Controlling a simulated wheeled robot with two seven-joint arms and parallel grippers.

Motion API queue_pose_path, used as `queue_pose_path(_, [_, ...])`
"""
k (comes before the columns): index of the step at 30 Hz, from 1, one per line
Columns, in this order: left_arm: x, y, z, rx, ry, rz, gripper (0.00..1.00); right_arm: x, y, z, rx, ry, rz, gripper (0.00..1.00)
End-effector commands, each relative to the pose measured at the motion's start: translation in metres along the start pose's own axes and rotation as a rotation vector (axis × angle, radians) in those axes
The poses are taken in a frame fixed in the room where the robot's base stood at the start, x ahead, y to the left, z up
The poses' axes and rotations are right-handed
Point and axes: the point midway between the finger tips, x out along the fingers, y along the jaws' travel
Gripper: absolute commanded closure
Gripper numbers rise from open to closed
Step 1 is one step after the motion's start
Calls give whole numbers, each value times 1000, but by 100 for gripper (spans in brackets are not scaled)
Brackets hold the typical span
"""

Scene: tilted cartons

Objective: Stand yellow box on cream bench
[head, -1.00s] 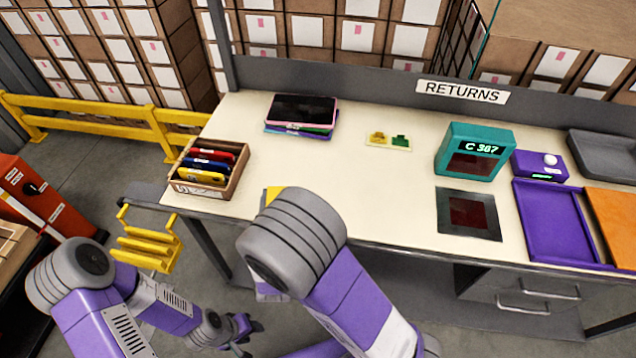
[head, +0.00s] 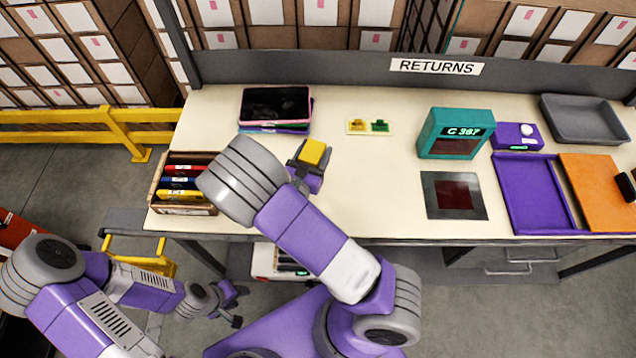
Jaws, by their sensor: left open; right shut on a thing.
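The yellow box (head: 314,152) is a small block near the middle of the cream bench (head: 370,190) in the head view. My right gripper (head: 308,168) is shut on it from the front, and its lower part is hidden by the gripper. I cannot tell whether the box touches the bench top or is held just above it. My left gripper (head: 236,304) is open and empty, low in front of the bench and apart from it.
A carton of coloured cases (head: 183,209) stands at the bench's left end. Stacked tablets (head: 274,106), a card with yellow and green pieces (head: 369,127), a teal scanner (head: 454,134) and a purple tray (head: 533,195) are also on the bench.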

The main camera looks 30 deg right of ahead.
Motion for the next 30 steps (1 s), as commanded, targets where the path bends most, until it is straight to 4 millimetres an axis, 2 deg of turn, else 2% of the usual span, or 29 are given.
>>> queue_pose_path(2, [-4, 1, 0, 0, 0, 0, 57, 6, -11, 0, -1, -7, -39, 78])
queue_pose_path(5, [3, -1, 0, 0, 0, 0, 57, 8, -15, -19, -2, -9, -55, 78])
queue_pose_path(9, [12, -4, 0, 0, 0, 0, 57, 8, -15, -47, 0, -9, -53, 78])
queue_pose_path(17, [16, -6, -1, 0, 0, 0, 57, 8, -14, -68, 3, -9, -51, 78])
queue_pose_path(22, [24, -9, -1, 0, 0, 0, 57, 8, -14, -93, 1, -9, -52, 78])
queue_pose_path(24, [25, -9, -1, 0, 0, 0, 57, 8, -14, -98, 2, -9, -51, 78])
queue_pose_path(30, [24, -9, -1, 0, 0, 0, 57, 8, -14, -97, 4, -9, -51, 78])
